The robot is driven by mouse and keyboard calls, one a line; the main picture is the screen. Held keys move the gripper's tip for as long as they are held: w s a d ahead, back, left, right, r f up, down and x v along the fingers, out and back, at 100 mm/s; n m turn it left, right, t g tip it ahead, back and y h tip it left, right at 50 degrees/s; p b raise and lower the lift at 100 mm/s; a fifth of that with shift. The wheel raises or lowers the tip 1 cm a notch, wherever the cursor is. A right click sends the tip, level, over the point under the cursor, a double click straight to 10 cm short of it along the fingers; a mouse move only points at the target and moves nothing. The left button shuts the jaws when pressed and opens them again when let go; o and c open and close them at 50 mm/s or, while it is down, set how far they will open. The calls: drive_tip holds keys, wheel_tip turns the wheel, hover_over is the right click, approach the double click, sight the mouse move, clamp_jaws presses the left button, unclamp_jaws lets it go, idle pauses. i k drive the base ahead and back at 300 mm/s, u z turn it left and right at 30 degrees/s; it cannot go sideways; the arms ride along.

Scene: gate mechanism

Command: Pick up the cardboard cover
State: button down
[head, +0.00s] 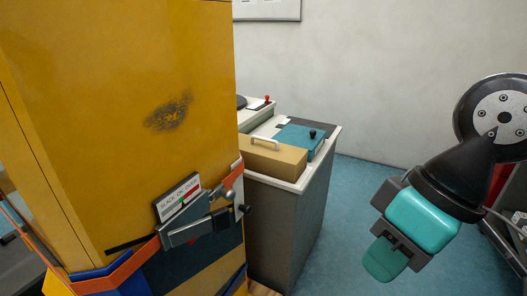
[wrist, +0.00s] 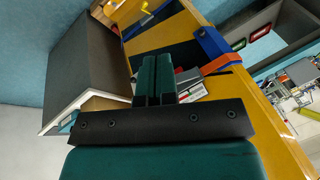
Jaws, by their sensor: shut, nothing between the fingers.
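The cardboard cover (head: 273,160) is a tan box with a pale handle (head: 265,143) on top. In the head view it sits on the near end of a grey cabinet's white top, just right of the yellow housing. My gripper (head: 385,262) is at the lower right of the head view, well apart from the cover, over the blue floor. Its dark teal fingers (wrist: 155,78) are together in the wrist view, with nothing between them.
The tall yellow housing (head: 120,110) fills the left, with an orange band and a metal latch (head: 195,220) jutting out. Blue floor (head: 350,200) is clear right of the cabinet.

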sight(268, 157)
drive_tip(key=z, duration=1.1)
drive_tip(key=i, duration=2.85)
drive_tip(key=u, duration=3.6)
